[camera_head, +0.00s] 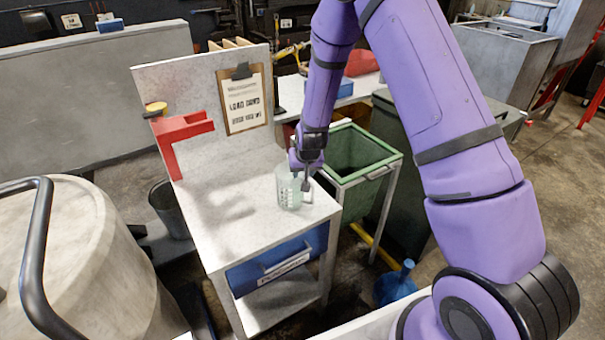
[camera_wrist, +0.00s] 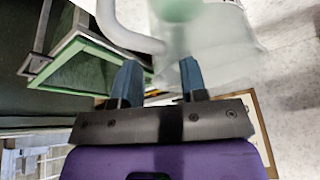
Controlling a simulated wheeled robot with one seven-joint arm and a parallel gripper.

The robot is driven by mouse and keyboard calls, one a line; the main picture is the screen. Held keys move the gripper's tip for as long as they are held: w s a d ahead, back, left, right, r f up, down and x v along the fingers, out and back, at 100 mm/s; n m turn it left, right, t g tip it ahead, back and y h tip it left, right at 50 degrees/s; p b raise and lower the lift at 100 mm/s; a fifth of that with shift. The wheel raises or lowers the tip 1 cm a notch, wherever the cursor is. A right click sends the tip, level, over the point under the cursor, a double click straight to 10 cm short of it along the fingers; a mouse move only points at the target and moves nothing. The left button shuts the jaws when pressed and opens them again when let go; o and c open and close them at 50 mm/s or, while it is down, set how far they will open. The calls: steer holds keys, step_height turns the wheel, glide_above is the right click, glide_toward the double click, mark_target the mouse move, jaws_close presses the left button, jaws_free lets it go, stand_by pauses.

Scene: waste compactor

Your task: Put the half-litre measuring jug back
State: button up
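The measuring jug (camera_head: 285,190) is clear with a pale green tint and stands upright near the right edge of the white worktop (camera_head: 240,228). In the wrist view the jug (camera_wrist: 208,38) fills the top middle, with its pale curved handle (camera_wrist: 122,35) to the left. My gripper (camera_head: 305,184) is beside the jug on its handle side. In the wrist view its two dark fingers (camera_wrist: 160,70) are spread with a gap between them. The lower end of the handle is just beyond the fingertips; I cannot tell whether they touch it.
A red bracket (camera_head: 178,140) and a clipboard (camera_head: 243,100) are on the back panel. A green-rimmed bin (camera_head: 370,172) stands right of the worktop. A blue drawer (camera_head: 275,262) is below it. The worktop left of the jug is clear.

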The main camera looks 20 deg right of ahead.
steer(key=v, duration=1.1)
steer(key=s+d+r+n, duration=0.1)
steer(key=s+r, duration=0.6)
steer(key=r, duration=0.3)
steer(key=s+r, duration=0.6)
steer(key=r, duration=0.4)
steer(key=s+d+r, duration=0.1)
steer(key=s+r, duration=0.3)
steer(key=s, duration=0.6)
steer(key=s+d+r+n, duration=0.1)
steer(key=s+r, duration=0.3)
steer(key=s, duration=0.6)
steer(key=shift+s+r+t, duration=0.15)
steer(key=shift+s+t, duration=0.25)
